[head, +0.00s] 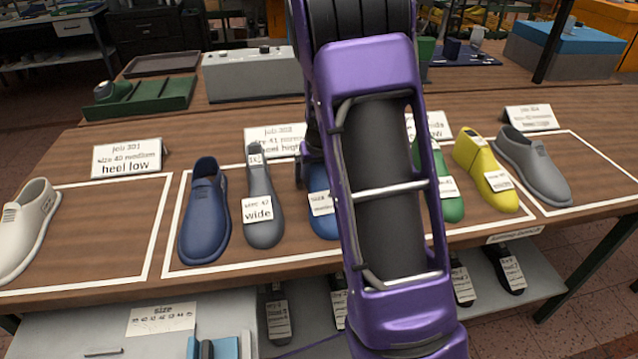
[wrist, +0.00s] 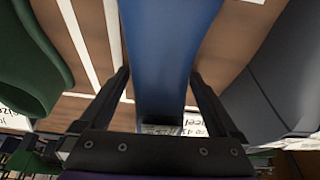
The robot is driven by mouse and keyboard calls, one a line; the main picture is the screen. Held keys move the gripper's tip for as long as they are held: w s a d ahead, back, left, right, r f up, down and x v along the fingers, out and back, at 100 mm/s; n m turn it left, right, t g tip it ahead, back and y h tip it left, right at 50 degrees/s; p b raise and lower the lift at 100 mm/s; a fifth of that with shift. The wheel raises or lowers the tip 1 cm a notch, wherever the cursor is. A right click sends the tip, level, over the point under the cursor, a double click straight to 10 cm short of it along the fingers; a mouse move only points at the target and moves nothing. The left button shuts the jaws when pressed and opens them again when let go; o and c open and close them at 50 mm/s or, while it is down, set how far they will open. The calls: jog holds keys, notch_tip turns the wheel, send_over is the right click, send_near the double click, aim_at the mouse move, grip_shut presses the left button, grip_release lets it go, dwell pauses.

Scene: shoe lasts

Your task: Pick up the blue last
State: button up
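The blue last (head: 321,203) stands in the middle outlined area of the table, partly hidden behind my arm in the head view. It has a white label on it. In the wrist view the blue last (wrist: 165,60) fills the middle, between the two fingers of my gripper (wrist: 160,73). The fingers are apart, one on each side of it, with what looks like a narrow gap on both sides. My gripper looks open, and no firm grip shows. In the head view my arm hides the fingers.
A grey last (head: 263,205) labelled "wide" and a dark blue shoe (head: 205,218) stand left of the blue last. A green last (head: 449,190), a yellow last (head: 483,170) and a grey shoe (head: 533,165) stand right. Card signs (head: 128,159) line the back.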

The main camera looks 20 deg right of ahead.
grip_shut()
jog(key=shift+r, duration=0.15)
dwell(0.4)
